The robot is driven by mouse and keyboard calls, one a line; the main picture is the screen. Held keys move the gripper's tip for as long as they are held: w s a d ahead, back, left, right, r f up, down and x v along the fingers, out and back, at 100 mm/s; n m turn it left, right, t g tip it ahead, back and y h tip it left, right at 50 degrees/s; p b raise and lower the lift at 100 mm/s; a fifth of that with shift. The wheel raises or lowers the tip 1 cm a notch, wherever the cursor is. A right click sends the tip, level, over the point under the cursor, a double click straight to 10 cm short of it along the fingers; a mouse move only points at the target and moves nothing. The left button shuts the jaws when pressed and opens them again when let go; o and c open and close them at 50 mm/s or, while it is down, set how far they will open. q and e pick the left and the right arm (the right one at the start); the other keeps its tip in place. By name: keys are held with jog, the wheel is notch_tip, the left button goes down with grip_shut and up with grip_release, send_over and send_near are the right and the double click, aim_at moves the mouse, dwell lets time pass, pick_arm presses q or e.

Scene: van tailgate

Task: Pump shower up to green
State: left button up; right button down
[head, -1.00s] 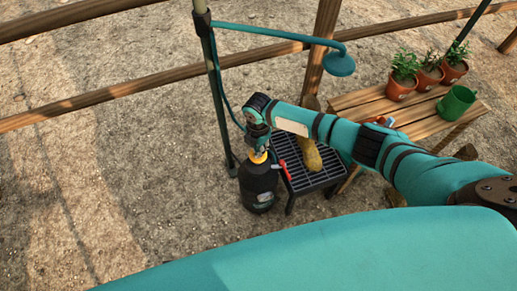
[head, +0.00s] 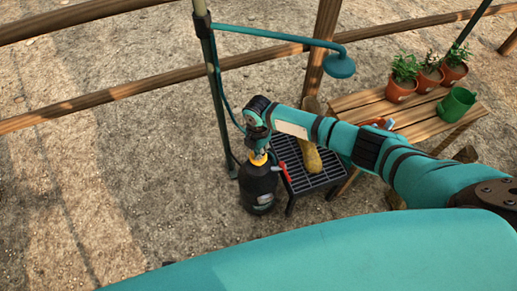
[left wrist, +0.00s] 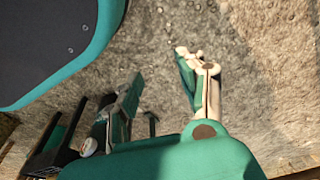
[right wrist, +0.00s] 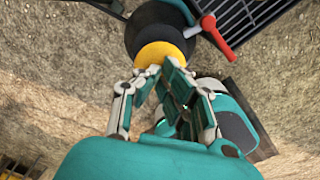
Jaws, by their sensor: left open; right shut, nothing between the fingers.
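The pump shower's black tank (head: 258,190) stands upright on the ground, with a yellow top (right wrist: 158,53) and a red lever (right wrist: 217,37) at its side. A teal shower head (head: 340,66) hangs from an arm on the pole (head: 210,80) behind it. My right gripper (head: 258,152) points down at the tank's top; in the right wrist view its fingertips (right wrist: 160,70) are together at the yellow top's edge, holding nothing. I cannot tell whether they touch it. No gauge reading can be made out. My left gripper (left wrist: 160,90) is open and empty above the ground, outside the head view.
A black slatted stand (head: 318,178) with a yellow-brown object (head: 311,157) on it is right of the tank. A wooden bench (head: 405,112) bears potted plants (head: 402,85) and a green can (head: 457,102). Wooden rails (head: 150,105) run behind. Ground at left is free.

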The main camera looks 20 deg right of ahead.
jog(key=shift+s+r+p, duration=0.1)
jog(key=shift+r+p, duration=0.4)
notch_tip(320, 180, up, 2)
jog(key=shift+r+p, duration=0.15)
jog(key=shift+p, duration=0.95)
pick_arm(q)
jog(key=s+a+f+g+p, duration=0.1)
jog(key=s+a+f, duration=0.1)
jog(key=s+f, duration=0.6)
jog(key=shift+s+f, duration=0.2)
jog(key=shift+s, duration=2)
pick_arm(e)
jog(key=shift+r, duration=0.6)
pick_arm(q)
jog(key=shift+a+r, duration=0.1)
pick_arm(e)
jog(key=shift+r, duration=0.1)
pick_arm(q)
jog(key=s+r+p, duration=0.1)
jog(key=p, duration=0.1)
jog(key=s+r+p, duration=0.1)
jog(key=p, duration=0.1)
jog(key=s+r+p, duration=0.1)
jog(key=r+p, duration=0.1)
jog(key=shift+s+a, duration=0.3)
jog(key=shift+a, duration=0.05)
pick_arm(e)
notch_tip(320, 180, up, 6)
jog(key=shift+f, duration=0.1)
